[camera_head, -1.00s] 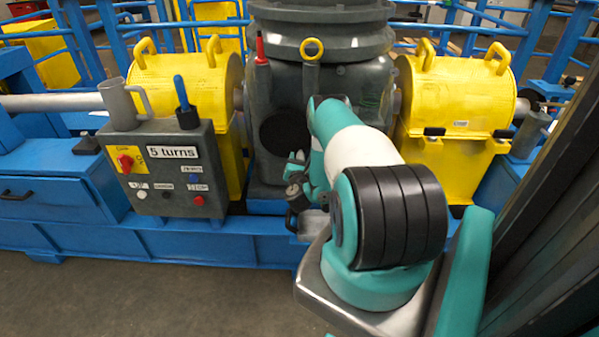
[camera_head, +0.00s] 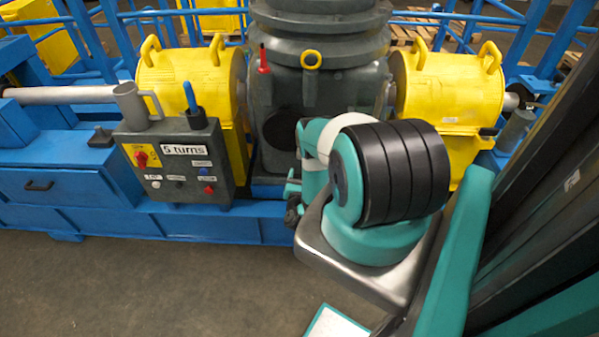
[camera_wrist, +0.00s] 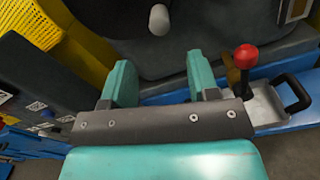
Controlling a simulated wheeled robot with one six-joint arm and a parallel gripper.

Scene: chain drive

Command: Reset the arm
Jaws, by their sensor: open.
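My gripper (camera_wrist: 160,88) shows in the wrist view with its two teal fingers spread apart and nothing between them. It faces the dark grey machine housing (camera_wrist: 190,45). In the head view my folded arm hides most of the gripper; only teal parts show low in front of the dark grey housing (camera_head: 320,85). The control box (camera_head: 180,165), with its "5 turns" label, stands left of my arm.
A lever with a red ball knob (camera_wrist: 245,58) and a black handle (camera_wrist: 295,92) lie close right of my gripper. Yellow covers (camera_head: 190,85) (camera_head: 440,85) flank the housing. A grey mug (camera_head: 135,102) stands on the control box. Floor in front (camera_head: 170,285) is clear.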

